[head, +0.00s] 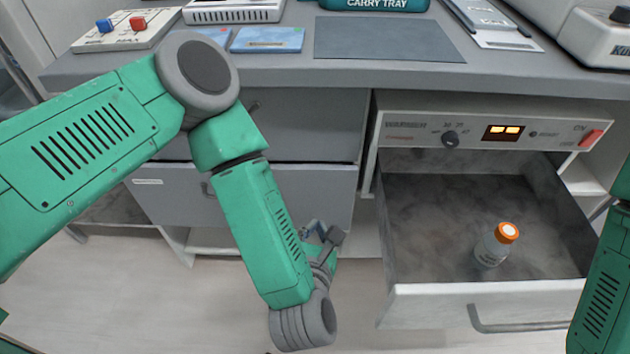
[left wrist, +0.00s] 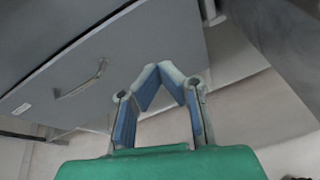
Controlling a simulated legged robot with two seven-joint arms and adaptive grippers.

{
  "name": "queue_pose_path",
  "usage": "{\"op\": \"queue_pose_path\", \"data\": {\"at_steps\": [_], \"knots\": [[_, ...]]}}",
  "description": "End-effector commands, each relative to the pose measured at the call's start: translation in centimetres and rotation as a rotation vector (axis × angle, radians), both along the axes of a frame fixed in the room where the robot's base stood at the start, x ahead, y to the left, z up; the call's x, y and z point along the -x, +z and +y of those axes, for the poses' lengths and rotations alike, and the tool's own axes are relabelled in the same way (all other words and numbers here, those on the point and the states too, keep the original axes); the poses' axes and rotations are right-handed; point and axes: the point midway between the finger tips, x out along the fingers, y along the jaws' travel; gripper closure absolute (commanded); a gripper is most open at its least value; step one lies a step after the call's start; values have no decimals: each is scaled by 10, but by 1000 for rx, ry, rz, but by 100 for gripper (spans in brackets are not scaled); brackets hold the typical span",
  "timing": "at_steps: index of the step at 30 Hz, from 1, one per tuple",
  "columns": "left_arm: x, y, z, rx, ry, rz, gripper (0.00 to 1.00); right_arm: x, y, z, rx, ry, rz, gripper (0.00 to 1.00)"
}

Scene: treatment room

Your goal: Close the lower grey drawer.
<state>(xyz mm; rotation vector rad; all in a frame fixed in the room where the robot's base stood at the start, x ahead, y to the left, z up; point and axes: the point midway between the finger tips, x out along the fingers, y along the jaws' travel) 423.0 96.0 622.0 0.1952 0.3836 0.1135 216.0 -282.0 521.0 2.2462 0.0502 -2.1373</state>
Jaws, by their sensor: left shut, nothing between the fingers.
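The lower grey drawer (head: 165,195) is in the cabinet under the left part of the counter. Its front shows below a dark gap, but the arm hides much of it and I cannot tell how far out it stands. Its handle (head: 207,190) is partly behind my left arm. In the left wrist view, the grey drawer front (left wrist: 130,50) and a bar handle (left wrist: 82,82) show beyond the fingers. My left gripper (head: 325,236) is low, by the drawer's right end, with its fingertips (left wrist: 171,72) together and empty. My right gripper is out of the picture.
The upper grey drawer (head: 310,120) is above. To the right, a white warming drawer (head: 445,303) stands open, holding an orange-capped bottle (head: 495,246). The counter (head: 280,72) above carries devices, blue packs and a tray. The floor (head: 180,300) in front is clear.

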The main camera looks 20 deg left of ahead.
Motion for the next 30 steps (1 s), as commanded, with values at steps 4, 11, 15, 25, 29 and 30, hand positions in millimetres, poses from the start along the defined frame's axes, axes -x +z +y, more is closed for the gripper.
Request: {"op": "queue_pose_path", "data": {"at_steps": [4, 11, 15, 25, 29, 30], "knots": [[-4, 12, -1, 160, 126, -82, 100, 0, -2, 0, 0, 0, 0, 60], [-11, 8, 1, 204, 159, -98, 100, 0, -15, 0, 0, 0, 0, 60], [-22, 1, 5, 206, 162, -97, 100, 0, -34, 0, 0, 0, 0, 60], [-79, -11, 18, 197, 157, -110, 100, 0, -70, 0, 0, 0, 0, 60], [-103, -18, 24, 197, 155, -109, 100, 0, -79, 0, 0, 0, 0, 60], [-110, -17, 25, 197, 155, -110, 100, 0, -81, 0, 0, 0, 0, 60]]}}
